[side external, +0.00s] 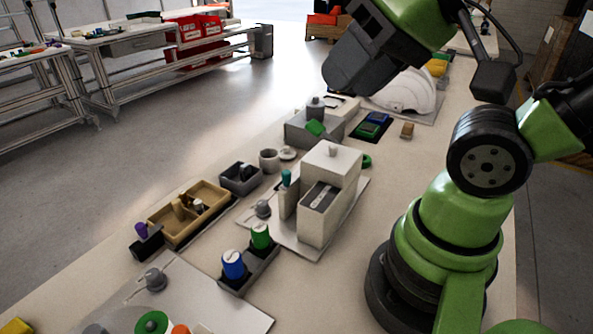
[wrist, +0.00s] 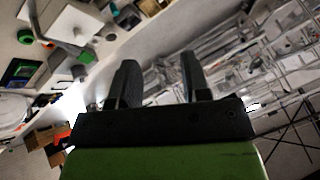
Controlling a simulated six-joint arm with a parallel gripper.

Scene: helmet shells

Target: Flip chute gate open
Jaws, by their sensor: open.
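A pale box-shaped dispenser (side external: 331,163) with a sloping grey chute (side external: 322,198) on its front stands upright on a light base plate in the side external view. A small knob sits on its lid, and a teal-topped peg (side external: 287,178) stands at its left side. I cannot tell which part is the chute gate or how it is set. A pale box, likely this dispenser, shows at the upper left of the wrist view (wrist: 72,22). My gripper (wrist: 160,65) is open and empty, held high above the bench, apart from the dispenser.
Blue and green capped cylinders (side external: 233,264) stand in a dark holder in front of the dispenser. A tan divided tray (side external: 189,212) lies to the left. A grey box with a green block (side external: 314,128) and a white helmet shell (side external: 406,91) are behind.

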